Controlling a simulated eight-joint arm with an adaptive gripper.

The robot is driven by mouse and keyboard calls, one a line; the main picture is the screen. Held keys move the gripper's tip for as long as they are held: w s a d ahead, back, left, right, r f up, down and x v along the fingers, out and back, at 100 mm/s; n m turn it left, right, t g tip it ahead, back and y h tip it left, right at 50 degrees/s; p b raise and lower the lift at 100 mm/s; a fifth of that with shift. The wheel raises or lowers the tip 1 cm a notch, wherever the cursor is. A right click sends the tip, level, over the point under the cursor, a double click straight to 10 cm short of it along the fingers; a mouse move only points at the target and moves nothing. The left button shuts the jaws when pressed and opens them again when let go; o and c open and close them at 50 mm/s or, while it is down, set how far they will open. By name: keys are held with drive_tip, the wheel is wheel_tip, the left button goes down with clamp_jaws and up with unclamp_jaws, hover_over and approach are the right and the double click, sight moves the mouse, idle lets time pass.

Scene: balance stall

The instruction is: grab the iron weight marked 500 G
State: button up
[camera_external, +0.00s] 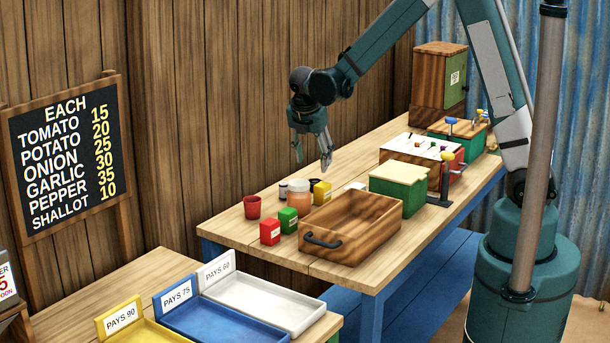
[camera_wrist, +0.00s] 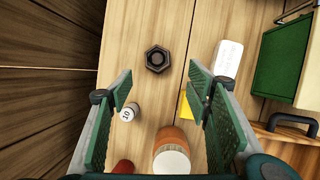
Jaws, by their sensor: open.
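A dark hexagonal iron weight (camera_wrist: 157,59) with a round hollow in its top sits on the wooden table in the wrist view. No 500 G mark can be read on it. In the external view, a dark piece that looks like it (camera_external: 314,183) shows only partly behind the yellow box. My gripper (camera_external: 312,158) is open and empty, pointing down above the table. In the wrist view my gripper (camera_wrist: 160,98) has its fingers spread wide, and the weight lies beyond the fingertips, roughly centred between them.
Close by are a small white-topped jar (camera_wrist: 127,112), an orange jar with a pale lid (camera_external: 299,193), a yellow box (camera_external: 322,192) and a white block (camera_wrist: 228,58). Red and green boxes, a red cup (camera_external: 252,207) and a wooden tray (camera_external: 335,243) stand nearer the front.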

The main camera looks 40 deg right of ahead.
sight(333, 165)
drive_tip(key=shift+w+d+f+n+p, duration=0.4)
drive_tip(key=shift+w+f+n, duration=0.25)
drive_tip(key=shift+f, duration=0.25)
drive_tip(key=shift+d, duration=0.1)
drive_tip(key=shift+x, duration=1.25)
drive_tip(key=shift+f, duration=0.15)
drive_tip(key=shift+b+x, duration=0.45)
drive_tip(key=shift+x, duration=2.05)
drive_tip(key=shift+s+d, duration=0.1)
drive_tip(key=shift+s, duration=0.05)
